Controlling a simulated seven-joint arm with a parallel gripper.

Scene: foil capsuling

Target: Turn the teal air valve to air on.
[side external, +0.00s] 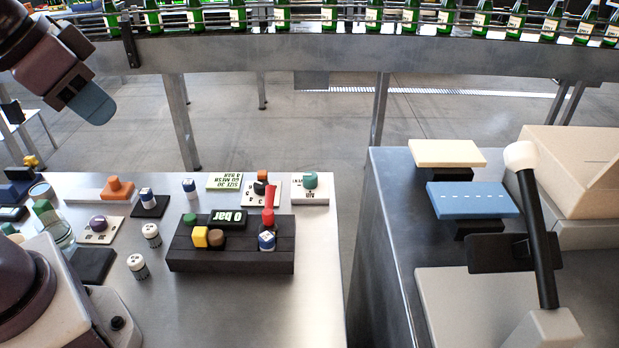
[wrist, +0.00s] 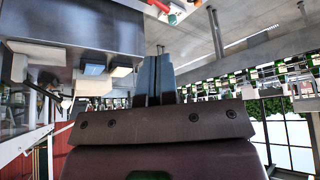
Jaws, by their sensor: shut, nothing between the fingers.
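The teal air valve (side external: 310,181) is a small teal knob on a white plate with dark lettering, at the back right corner of the steel table in the side view. The lettering is too small to tell the knob's setting. My gripper (side external: 98,108) is high at the upper left of the side view, far from the valve and touching nothing. In the wrist view its two blue-grey fingers (wrist: 154,78) are together with nothing between them.
A black block (side external: 230,261) with a red lever (side external: 268,196) and a "0 bar" display (side external: 228,218) stands left of the valve. An orange knob (side external: 118,186) and several small caps share the table. A bottle conveyor (side external: 300,52) runs behind. A second bench (side external: 390,230) stands right.

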